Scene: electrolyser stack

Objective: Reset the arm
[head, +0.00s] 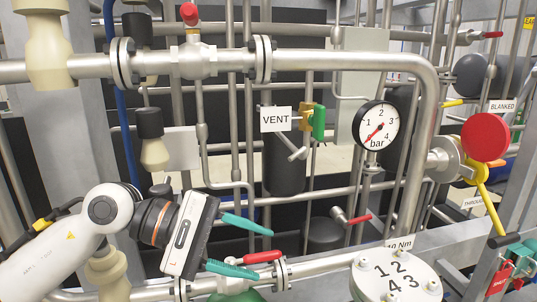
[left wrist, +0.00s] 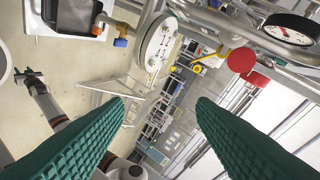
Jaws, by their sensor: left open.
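My left gripper (head: 264,252) is at the lower left of the head view, its two green fingers spread apart and pointing right. The fingers also show large in the left wrist view (left wrist: 160,108), with a wide empty gap between them. My left arm (head: 60,258) comes in from the lower left. In the head view a red valve handle (head: 262,257) appears between the fingers; the wrist view shows nothing held.
A large pipe (head: 330,63) runs across the top and bends down at right. A pressure gauge (head: 377,125), a VENT sign (head: 275,119), a red disc (head: 485,137) and a numbered round flange (head: 398,278) stand around. A lower pipe (head: 320,263) runs close behind the gripper.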

